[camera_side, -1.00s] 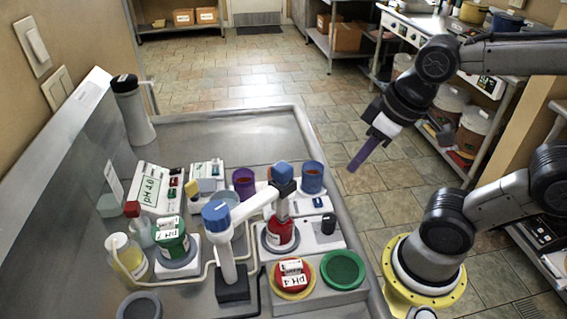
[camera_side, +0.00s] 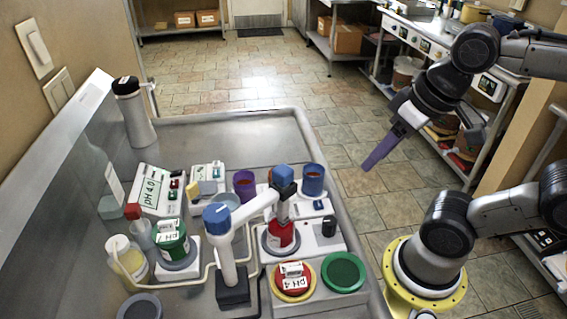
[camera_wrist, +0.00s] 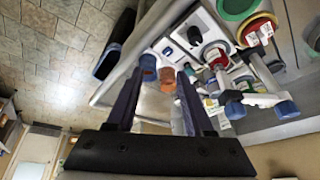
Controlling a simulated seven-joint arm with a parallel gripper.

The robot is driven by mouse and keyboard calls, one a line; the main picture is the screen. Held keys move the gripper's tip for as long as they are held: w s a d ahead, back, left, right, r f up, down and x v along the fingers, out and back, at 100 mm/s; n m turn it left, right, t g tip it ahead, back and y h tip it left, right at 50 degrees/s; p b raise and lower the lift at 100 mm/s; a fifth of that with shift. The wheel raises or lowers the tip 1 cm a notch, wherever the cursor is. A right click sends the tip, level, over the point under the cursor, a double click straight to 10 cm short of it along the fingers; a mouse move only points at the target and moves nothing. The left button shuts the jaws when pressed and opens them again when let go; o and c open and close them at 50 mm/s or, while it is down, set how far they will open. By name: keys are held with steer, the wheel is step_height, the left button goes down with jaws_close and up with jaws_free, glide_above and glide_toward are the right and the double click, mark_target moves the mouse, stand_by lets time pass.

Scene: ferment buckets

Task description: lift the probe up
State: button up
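The probe (camera_side: 283,175) has a blue cap and a dark body. It stands upright at the end of the white jointed arm (camera_side: 255,207) of a stand, above a red bucket (camera_side: 281,233); its lower end is hidden. My gripper (camera_side: 369,166) has purple fingers and hangs in the air to the right of the probe, beyond the table's right edge, well apart from it. In the wrist view my gripper (camera_wrist: 162,72) shows two fingers spread apart with nothing held between them.
A red-lidded bucket (camera_side: 293,279), a green lid (camera_side: 343,271) and a green bucket (camera_side: 172,239) stand around the stand. The table's back area (camera_side: 235,135) is clear.

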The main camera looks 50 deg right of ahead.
steer(key=shift+o, duration=0.6)
step_height(320, 180, up, 9)
steer(key=w+a+m+g, duration=0.1)
steer(key=w+a, duration=0.1)
steer(key=shift+w+f+m+g, duration=0.2)
steer(key=shift+w+m+g, duration=0.1)
steer(key=shift+m+g, duration=0.1)
step_height(320, 180, up, 6)
steer(key=n+g, duration=0.2)
steer(key=g, duration=0.1)
glide_above(283, 169)
step_height(283, 169, down, 13)
steer(key=shift+f, duration=0.2)
jaws_close()
